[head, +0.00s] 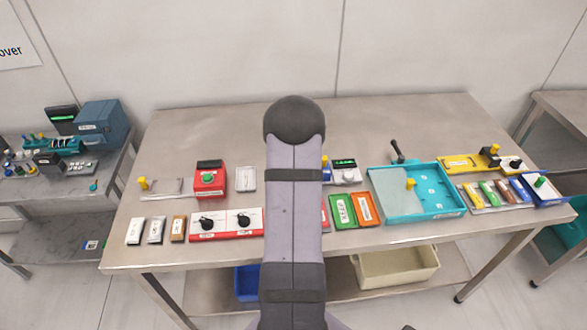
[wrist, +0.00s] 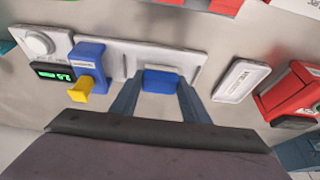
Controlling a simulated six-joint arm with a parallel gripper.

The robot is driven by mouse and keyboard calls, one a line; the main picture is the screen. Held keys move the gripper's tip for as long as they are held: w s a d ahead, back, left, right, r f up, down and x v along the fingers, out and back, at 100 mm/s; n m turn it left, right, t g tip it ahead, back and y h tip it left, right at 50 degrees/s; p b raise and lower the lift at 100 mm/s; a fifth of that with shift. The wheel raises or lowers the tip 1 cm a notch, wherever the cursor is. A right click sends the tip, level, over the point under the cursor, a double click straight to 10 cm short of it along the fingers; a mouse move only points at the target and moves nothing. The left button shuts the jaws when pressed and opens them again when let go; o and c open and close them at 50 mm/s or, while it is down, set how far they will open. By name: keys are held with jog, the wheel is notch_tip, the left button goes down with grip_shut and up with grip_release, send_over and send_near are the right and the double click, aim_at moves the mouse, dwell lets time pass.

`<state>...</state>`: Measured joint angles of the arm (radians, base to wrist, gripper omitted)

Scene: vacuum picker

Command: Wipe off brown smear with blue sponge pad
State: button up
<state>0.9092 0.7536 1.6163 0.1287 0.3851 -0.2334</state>
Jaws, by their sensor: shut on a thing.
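My gripper (wrist: 160,90) shows in the wrist view, with its two fingers on either side of a blue block, which looks like the blue sponge pad (wrist: 160,80). It is shut on this pad. The pad is over or against a long pale panel (wrist: 120,60) on the table; I cannot tell whether they touch. I see no brown smear in either view; the pad, fingers or arm may hide it. In the head view my arm hides the gripper, the pad and the middle of the table.
Left of the pad in the wrist view stand a blue device with a yellow lever (wrist: 88,65) and a white knob unit (wrist: 38,43). On the right are a white plate (wrist: 241,80) and a red device (wrist: 290,95). The back of the steel table (head: 210,125) is clear.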

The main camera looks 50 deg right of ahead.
jog(key=shift+w+a+f, duration=0.15)
jog(key=shift+w+a, duration=1)
jog(key=shift+a, duration=0.05)
jog(key=shift+p, duration=0.3)
jog(key=shift+c, duration=0.2)
jog(key=shift+w+r+p, duration=0.15)
jog(key=shift+r+p, duration=0.2)
jog(key=shift+r, duration=0.1)
jog(key=shift+o, duration=0.2)
jog(key=r, duration=0.1)
jog(key=p, duration=0.1)
jog(key=r, duration=0.1)
jog(key=shift+a+r+p, duration=0.25)
jog(key=shift+r+p, duration=0.05)
jog(key=shift+r, duration=0.05)
jog(key=shift+d+r+p, duration=0.3)
jog(key=shift+r+p, duration=0.2)
jog(key=shift+r, duration=0.15)
jog(key=shift+a+r+p, duration=0.1)
jog(key=shift+r+p, duration=0.25)
jog(key=shift+r, duration=0.25)
jog(key=shift+r+p, duration=1)
jog(key=shift+r, duration=0.5)
